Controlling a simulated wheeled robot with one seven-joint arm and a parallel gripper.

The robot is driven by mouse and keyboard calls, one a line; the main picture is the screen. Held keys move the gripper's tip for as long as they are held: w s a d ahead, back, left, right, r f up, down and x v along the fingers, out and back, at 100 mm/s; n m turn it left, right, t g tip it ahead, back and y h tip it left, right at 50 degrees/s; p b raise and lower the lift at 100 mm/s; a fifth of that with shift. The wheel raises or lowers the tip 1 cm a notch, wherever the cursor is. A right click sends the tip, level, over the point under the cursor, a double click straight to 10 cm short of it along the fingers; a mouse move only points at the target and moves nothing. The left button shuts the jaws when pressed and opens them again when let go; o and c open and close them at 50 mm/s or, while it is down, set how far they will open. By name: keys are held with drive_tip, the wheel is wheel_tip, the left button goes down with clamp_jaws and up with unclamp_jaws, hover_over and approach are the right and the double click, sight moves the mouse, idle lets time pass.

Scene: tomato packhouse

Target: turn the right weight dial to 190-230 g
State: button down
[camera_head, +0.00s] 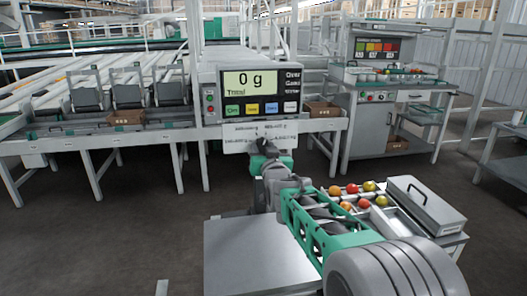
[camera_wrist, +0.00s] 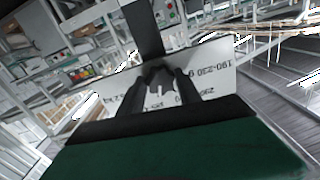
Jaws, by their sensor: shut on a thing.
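A white dial plate (camera_head: 255,135) with printed weight ranges hangs below the weight display, and my gripper (camera_head: 262,147) is at its front. In the wrist view the plate (camera_wrist: 225,82) fills the middle, seen upside down, with "190-230 g" legible at its upper right. My gripper (camera_wrist: 160,78) is shut on the small dark dial (camera_wrist: 158,72) in front of the plate. The fingers hide most of the dial, so I cannot tell which way its pointer faces. Other printed ranges are partly covered by the fingers.
The weight display (camera_head: 262,93) reads 0 g above the plate. Brown crates (camera_head: 127,117) stand on the sorting line. A tray of several tomatoes (camera_head: 337,202) and a grey lidded box (camera_head: 425,205) are at the lower right. A workstation (camera_head: 385,100) stands behind at right.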

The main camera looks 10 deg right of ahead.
drive_tip(key=n+b, duration=0.3)
drive_tip(key=shift+f+n, duration=0.25)
drive_tip(key=shift+n, duration=0.15)
drive_tip(key=n+b, duration=0.3)
drive_tip(key=n, duration=0.2)
drive_tip(key=shift+b, duration=0.3)
drive_tip(key=n+b, duration=0.2)
drive_tip(key=n, duration=0.3)
drive_tip(key=shift+d+r+n+b, duration=0.1)
drive_tip(key=shift+r+n+b, duration=0.05)
drive_tip(key=shift+n+b, duration=0.2)
drive_tip(key=shift+r+n+b, duration=0.15)
drive_tip(key=shift+n+b, duration=0.55)
drive_tip(key=shift+n, duration=1.65)
drive_tip(key=c, duration=0.8)
unclamp_jaws()
drive_tip(key=shift+c, duration=0.2)
